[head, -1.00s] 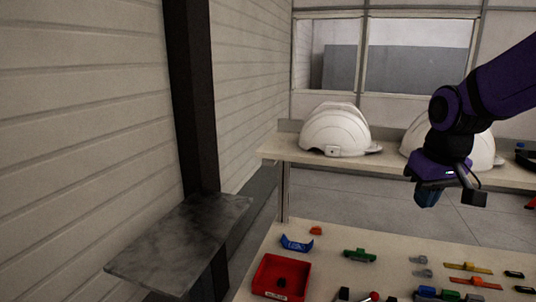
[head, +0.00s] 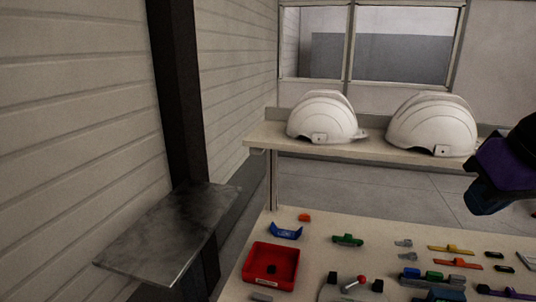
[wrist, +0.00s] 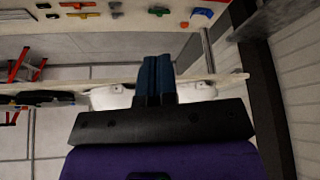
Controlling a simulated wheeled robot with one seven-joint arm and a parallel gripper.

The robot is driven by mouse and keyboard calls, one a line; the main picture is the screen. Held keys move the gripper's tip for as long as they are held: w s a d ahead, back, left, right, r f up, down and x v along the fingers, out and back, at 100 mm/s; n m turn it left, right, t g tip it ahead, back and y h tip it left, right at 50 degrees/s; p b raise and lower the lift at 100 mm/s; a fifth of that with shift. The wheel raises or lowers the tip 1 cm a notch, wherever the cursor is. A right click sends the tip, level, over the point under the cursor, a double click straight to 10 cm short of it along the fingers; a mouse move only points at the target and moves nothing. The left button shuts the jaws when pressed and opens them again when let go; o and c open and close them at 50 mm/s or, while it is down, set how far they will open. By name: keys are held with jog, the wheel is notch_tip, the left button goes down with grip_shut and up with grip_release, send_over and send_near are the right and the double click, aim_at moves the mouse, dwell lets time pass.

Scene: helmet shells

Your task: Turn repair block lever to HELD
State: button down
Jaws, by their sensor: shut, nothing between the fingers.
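The lever leans up to the right, and no HELD marking is readable. My gripper (head: 480,207) is at the right edge of the head view, well above and behind the lever, apart from everything. In the wrist view its two blue fingers (wrist: 158,62) are pressed together and empty. The lever cannot be made out in the wrist view.
The workbench (head: 325,262) carries a red tray (head: 249,266), a blue bracket (head: 286,232), a green part (head: 347,240) and several coloured clips. Two white helmets (head: 322,117) (head: 432,124) stand on the shelf behind. A grey ledge (head: 170,235) and dark post (head: 178,95) are at left.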

jog(key=w+f+n+g, duration=0.1)
jog(key=w+f+g, duration=0.15)
jog(key=w, duration=0.85)
jog(key=n+g, duration=0.3)
send_over(355, 282)
jog(key=w, duration=0.2)
notch_tip(355, 282, down, 18)
jog(key=w+f+g, duration=0.2)
jog(key=w+f, duration=0.1)
jog(key=f, duration=1.1)
jog(key=shift+n+h, duration=0.4)
jog(key=x, duration=0.9)
jog(key=shift+d+f, duration=0.25)
jog(key=shift+d, duration=0.1)
jog(key=shift+s+d+f+m, duration=0.15)
jog(key=shift+s+d+m, duration=0.15)
jog(key=shift+s+m, duration=0.35)
